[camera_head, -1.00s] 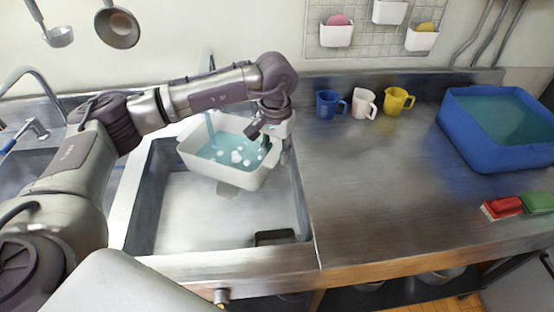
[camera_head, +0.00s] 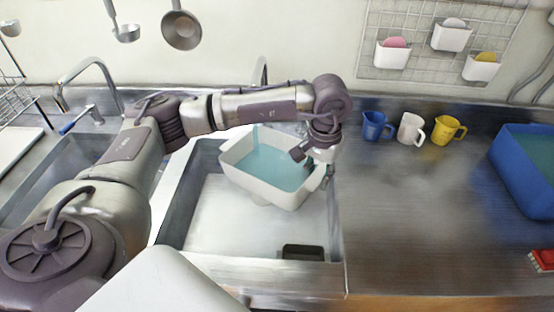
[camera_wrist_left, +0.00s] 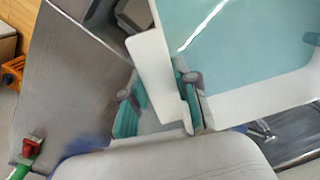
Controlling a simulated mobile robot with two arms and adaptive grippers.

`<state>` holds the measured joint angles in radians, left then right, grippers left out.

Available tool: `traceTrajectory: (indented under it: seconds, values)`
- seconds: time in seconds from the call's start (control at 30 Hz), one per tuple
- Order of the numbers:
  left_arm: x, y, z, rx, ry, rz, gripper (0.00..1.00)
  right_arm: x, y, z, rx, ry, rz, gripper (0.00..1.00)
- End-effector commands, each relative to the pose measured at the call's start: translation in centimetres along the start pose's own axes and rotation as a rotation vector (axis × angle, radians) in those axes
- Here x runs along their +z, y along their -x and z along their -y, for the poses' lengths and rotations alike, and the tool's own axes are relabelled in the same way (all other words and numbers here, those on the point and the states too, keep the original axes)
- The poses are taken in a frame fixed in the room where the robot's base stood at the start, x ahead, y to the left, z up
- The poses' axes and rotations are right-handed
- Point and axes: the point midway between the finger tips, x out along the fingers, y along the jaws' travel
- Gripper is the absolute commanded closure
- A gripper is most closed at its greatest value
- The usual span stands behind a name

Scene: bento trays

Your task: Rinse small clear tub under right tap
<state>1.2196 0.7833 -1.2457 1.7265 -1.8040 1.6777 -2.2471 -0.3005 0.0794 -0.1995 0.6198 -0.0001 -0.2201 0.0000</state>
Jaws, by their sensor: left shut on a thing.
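A white-walled tub (camera_head: 252,179) with pale blue water in it hangs in the right sink basin, tilted slightly, below the right tap (camera_head: 262,72). A thin bluish stream (camera_head: 256,138) comes down into its back left part. My left gripper (camera_head: 314,168) is shut on the tub's right rim. The left wrist view shows the teal-padded fingers (camera_wrist_left: 160,98) on either side of the tub's white rim (camera_wrist_left: 152,68). My forearm hides part of the tap. My right gripper is not in view.
The sink basin floor (camera_head: 215,225) is bare, with a dark drain (camera_head: 303,252) at its front right. Blue, white and yellow mugs (camera_head: 410,129) stand along the back of the counter. A blue bin (camera_head: 520,175) is at the right. The counter between is clear.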

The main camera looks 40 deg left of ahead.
Motion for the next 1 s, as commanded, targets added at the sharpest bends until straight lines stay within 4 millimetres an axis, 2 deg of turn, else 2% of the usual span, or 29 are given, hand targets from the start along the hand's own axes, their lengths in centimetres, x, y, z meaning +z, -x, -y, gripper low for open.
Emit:
traceTrajectory:
  seconds: [0.6,1.0]
  values:
    - [3.9,0.1,-2.6,-0.001,-0.002,-0.003,1.00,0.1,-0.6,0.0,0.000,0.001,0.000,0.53]
    - [4.3,0.1,-2.9,-0.001,-0.001,-0.003,1.00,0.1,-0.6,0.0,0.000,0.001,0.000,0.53]
